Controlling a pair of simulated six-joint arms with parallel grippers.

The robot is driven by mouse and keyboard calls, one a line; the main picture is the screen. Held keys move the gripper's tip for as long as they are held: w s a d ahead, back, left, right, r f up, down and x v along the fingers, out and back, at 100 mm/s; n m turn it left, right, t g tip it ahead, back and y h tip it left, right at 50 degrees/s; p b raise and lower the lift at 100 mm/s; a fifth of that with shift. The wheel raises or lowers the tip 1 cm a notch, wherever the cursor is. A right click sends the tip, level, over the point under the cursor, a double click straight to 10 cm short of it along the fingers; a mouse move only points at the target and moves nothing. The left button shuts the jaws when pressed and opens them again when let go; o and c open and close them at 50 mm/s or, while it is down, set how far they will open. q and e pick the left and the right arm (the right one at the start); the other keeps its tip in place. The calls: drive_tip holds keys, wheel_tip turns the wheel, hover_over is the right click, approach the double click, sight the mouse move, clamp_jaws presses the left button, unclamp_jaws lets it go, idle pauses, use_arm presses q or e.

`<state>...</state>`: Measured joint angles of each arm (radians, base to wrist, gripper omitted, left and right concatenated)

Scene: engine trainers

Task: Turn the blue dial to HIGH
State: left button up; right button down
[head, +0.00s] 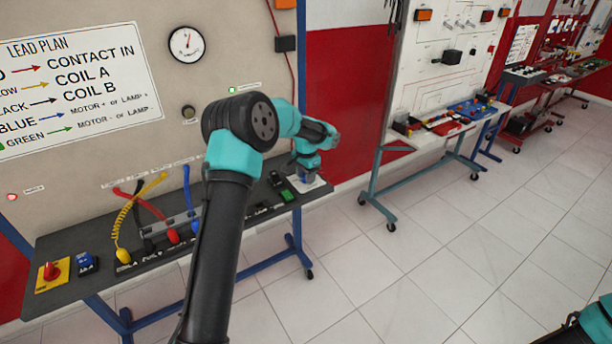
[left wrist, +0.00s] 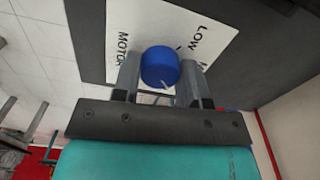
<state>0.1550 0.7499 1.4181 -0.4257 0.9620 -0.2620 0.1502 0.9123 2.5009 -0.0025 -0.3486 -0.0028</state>
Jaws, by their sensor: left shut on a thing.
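The blue dial (left wrist: 160,66) sits on a white label plate (left wrist: 130,15) in the left wrist view. My left gripper (left wrist: 158,80) has one finger on each side of the dial and is shut on it. A short white mark on the dial points toward the lower right of that view. The plate reads MOTOR at left and LOW at upper right; a word at right is partly hidden, and HIGH cannot be read. In the head view my left gripper (head: 305,172) is down at the plate (head: 312,187), at the bench's right end. My right gripper is out of view.
The dark bench (head: 75,240) carries a red knob on a yellow plate (head: 52,273), a blue block (head: 87,262), coloured leads (head: 125,225) and a green switch (head: 286,195). The lead plan board (head: 75,90) stands behind. Open tiled floor lies right.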

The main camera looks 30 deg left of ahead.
use_arm(q)
drive_tip(key=shift+m, duration=1.5)
drive_tip(key=o, duration=0.9)
drive_tip(key=shift+r, duration=0.1)
wheel_tip(320, 180, up, 17)
drive_tip(key=shift+r, duration=0.15)
